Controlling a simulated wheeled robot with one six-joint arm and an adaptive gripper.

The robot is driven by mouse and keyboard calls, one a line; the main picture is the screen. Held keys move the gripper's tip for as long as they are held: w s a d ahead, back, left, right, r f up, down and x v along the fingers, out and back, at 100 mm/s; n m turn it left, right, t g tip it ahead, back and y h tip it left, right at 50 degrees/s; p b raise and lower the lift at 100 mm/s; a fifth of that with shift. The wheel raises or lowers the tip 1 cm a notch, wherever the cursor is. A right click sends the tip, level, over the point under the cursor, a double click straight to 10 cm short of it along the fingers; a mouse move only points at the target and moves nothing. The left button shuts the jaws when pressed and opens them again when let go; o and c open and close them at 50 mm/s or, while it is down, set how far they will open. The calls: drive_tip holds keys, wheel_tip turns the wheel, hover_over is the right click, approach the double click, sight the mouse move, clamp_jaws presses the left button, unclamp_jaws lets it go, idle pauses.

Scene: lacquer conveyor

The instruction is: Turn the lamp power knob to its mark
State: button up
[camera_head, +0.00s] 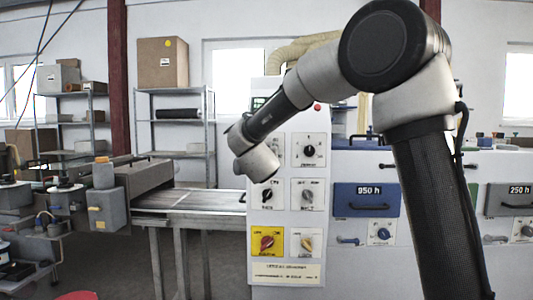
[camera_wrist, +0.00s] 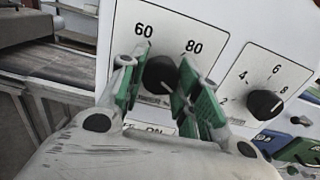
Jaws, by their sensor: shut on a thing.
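A black round knob (camera_wrist: 160,74) sits on a white plate with the numbers 60 and 80 on its scale in the wrist view. The plate's lower lettering is partly covered, so I cannot read the knob's name. My gripper (camera_wrist: 161,86) has its green-padded fingers on either side of this knob, shut on it. The knob's pointer and any target mark do not show clearly. In the head view my wrist covers the upper left part of the white control panel (camera_head: 287,224), and the fingers and the held knob are hidden there.
A second black knob (camera_wrist: 264,104), with a scale of 2 to 8, is close to the right. Below on the panel are more knobs, including a red one on a yellow plate (camera_head: 267,242). A conveyor (camera_head: 190,200) runs left; blue-fronted units (camera_head: 367,200) stand right.

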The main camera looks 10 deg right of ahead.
drive_tip(key=shift+n, duration=15.8)
drive_tip(key=o, duration=1)
drive_tip(key=shift+r, duration=0.15)
drive_tip(key=shift+o, duration=0.2)
